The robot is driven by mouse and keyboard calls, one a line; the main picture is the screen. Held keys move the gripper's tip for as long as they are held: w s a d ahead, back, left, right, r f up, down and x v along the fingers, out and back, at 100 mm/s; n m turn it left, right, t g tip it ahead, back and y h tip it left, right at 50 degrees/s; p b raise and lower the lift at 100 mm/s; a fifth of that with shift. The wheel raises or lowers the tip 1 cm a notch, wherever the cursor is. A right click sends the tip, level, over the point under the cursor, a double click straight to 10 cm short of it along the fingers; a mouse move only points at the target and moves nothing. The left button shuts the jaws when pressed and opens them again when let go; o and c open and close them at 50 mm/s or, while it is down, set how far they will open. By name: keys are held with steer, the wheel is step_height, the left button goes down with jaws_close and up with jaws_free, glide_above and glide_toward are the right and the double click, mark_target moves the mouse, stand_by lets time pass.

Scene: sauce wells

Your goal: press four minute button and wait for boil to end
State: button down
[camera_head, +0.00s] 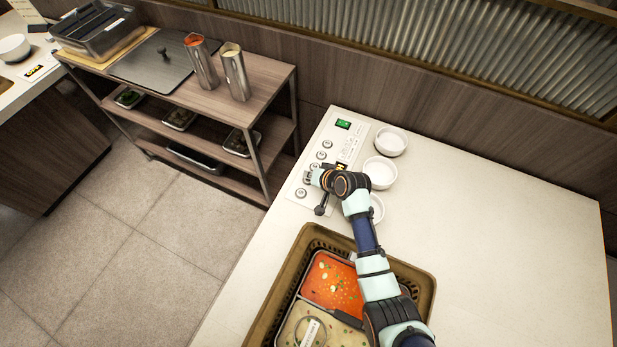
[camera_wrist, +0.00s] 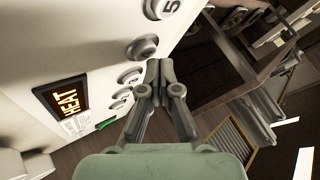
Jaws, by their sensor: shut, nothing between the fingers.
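A white control panel (camera_head: 352,143) on the counter carries a column of round silver buttons. In the wrist view the top button (camera_wrist: 163,8) reads 5. The button below it (camera_wrist: 142,47) has no legible number, and lower buttons (camera_wrist: 131,77) are partly covered by my fingers. The pot (camera_head: 332,278) holds red and pale soups.
White bowls (camera_head: 391,141) stand right of the panel, one partly behind my arm. A brown basket (camera_head: 428,277) surrounds the pot at the counter's front. A wooden shelf cart (camera_head: 272,76) with two metal cylinders (camera_head: 236,72) stands at the left. The right counter is clear.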

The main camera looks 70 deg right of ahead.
steer(key=shift+r+p, duration=3.15)
steer(key=shift+p, duration=0.1)
steer(key=shift+f, duration=0.15)
